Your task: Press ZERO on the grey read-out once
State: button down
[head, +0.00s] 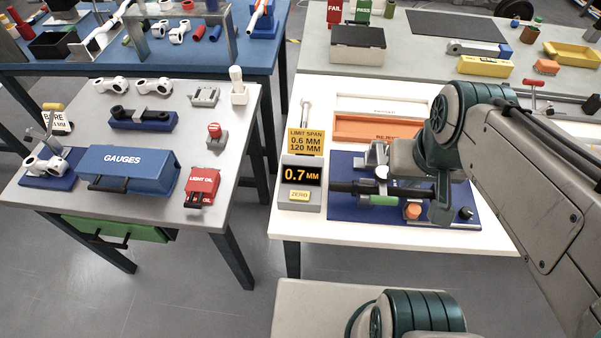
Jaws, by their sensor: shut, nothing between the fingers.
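The grey read-out (286,205) stands near the left edge of the white table and its display shows 0.7 MM. The pale yellow ZERO button (299,195) is below the display, unobstructed in this view. My gripper (334,187) appears as a dark, narrow shape pointing left, its tip just right of the read-out in the picture. It is shut and empty. A gap shows between its tip and the button; the height of the tip is hard to judge. My wrist hides part of the blue fixture (342,211) behind it.
A yellow LIMIT SPAN sign (305,141) stands behind the read-out. An orange REJECT tray (362,128) lies at the back. Fixture parts lie close to my gripper, including an orange knob (413,210). A grey table (110,208) with a blue GAUGES box (128,168) is left across a gap.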

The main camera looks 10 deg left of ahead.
aim_at(297, 195)
jog(key=z, duration=2.3)
jog(key=k, duration=1.35)
jog(key=u, duration=2.25)
